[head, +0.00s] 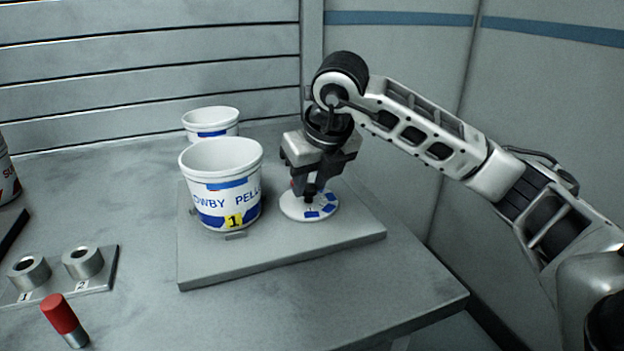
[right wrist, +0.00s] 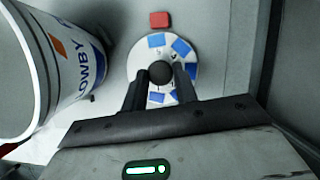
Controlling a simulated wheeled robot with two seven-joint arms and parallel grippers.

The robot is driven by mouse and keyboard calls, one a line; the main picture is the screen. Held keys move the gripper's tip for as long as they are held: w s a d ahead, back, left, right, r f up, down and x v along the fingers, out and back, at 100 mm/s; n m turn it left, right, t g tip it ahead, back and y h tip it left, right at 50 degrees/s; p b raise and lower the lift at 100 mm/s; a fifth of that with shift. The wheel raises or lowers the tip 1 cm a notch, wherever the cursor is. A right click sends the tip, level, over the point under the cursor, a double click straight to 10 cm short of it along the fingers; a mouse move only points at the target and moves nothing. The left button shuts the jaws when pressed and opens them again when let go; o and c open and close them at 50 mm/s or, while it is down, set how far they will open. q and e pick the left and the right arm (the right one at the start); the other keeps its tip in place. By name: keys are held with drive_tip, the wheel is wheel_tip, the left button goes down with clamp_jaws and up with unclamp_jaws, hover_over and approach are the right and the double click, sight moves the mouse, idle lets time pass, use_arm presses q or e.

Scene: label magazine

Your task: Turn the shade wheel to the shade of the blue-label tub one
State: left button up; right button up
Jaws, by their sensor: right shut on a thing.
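Tub one (head: 221,175) is white with a blue label and a yellow "1" tag. It stands upright on the grey base plate, and its side shows in the right wrist view (right wrist: 78,65). The shade wheel (head: 326,210) is a white disc with patches in several blue shades, on the same plate right of the tub. My right gripper (head: 310,196) comes down on the wheel from above. In the right wrist view, its fingers are shut on the dark round centre knob (right wrist: 161,71) of the wheel (right wrist: 147,57). My left gripper is not in view.
A red block (right wrist: 159,19) sits at the wheel's edge. A second white tub (head: 210,116) stands behind tub one. At the left are a plate with two metal sockets (head: 83,262), a red-topped cylinder (head: 60,314) and a dark tub (head: 6,175).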

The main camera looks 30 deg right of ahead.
drive_tip(key=shift+m, duration=0.6)
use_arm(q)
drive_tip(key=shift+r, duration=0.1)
use_arm(e)
drive_tip(key=shift+h, duration=0.3)
drive_tip(key=o, duration=1)
drive_tip(key=shift+c, duration=0.2)
drive_tip(key=shift+r, duration=0.1)
use_arm(q)
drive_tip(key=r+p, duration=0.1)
drive_tip(key=p, duration=0.2)
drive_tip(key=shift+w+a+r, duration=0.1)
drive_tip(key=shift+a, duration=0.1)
use_arm(e)
drive_tip(key=v, duration=1.5)
drive_tip(key=shift+r, duration=0.35)
